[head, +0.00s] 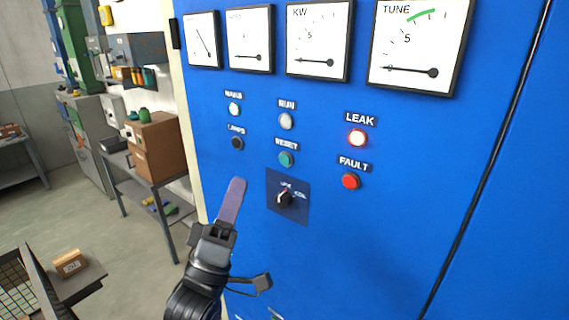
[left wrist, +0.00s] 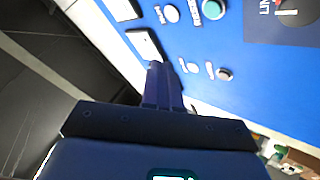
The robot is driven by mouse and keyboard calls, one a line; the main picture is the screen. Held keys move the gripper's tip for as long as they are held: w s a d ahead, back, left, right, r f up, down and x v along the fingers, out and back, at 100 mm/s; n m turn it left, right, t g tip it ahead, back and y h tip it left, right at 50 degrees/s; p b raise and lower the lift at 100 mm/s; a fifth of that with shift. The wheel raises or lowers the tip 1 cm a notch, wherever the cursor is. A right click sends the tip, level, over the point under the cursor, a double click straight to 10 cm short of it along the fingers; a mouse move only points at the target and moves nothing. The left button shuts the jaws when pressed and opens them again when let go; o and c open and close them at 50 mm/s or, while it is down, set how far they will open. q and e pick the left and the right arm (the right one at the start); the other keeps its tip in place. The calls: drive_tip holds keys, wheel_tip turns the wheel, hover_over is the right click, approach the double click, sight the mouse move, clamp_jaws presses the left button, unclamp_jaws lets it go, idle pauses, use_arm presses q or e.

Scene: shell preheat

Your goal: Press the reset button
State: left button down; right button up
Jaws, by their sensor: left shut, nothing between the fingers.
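The reset button (head: 286,159) is a green round button under a RESET label on the blue cabinet front, in the middle of the head view. It also shows as a green disc at the top of the left wrist view (left wrist: 213,9). My left gripper (head: 236,184) is shut and empty, with its fingers pointing up. In the head view its tips appear to the left of and below the button, apart from it. In the left wrist view the closed fingers (left wrist: 157,66) are below and left of the green disc. My right gripper is in neither view.
A black rotary knob (head: 286,198) sits below the button. A lit LEAK lamp (head: 357,137) and a red FAULT button (head: 351,181) are to its right. A black LAMPS button (head: 237,143) is to its left. Several gauges line the top. A bench with a cardboard box (head: 157,146) stands at left.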

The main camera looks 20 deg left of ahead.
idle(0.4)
use_arm(q)
drive_tip(key=w+d, duration=0.3)
drive_tip(key=w, duration=0.5)
drive_tip(key=shift+d, duration=0.15)
drive_tip(key=shift+w, duration=0.3)
idle(2.0)
drive_tip(key=shift+w+d, duration=0.1)
drive_tip(key=shift+w, duration=0.1)
drive_tip(key=shift+w+d, duration=0.2)
drive_tip(key=shift+w, duration=0.2)
idle(0.8)
drive_tip(key=shift+s, duration=0.1)
drive_tip(key=shift+s+a, duration=0.3)
drive_tip(key=shift+s, duration=0.4)
idle(0.3)
drive_tip(key=shift+s+a, duration=0.3)
drive_tip(key=shift+s, duration=0.5)
drive_tip(key=shift+s+a, duration=0.3)
drive_tip(key=shift+s, duration=0.45)
drive_tip(key=shift+s+a, duration=0.3)
drive_tip(key=shift+s, duration=0.5)
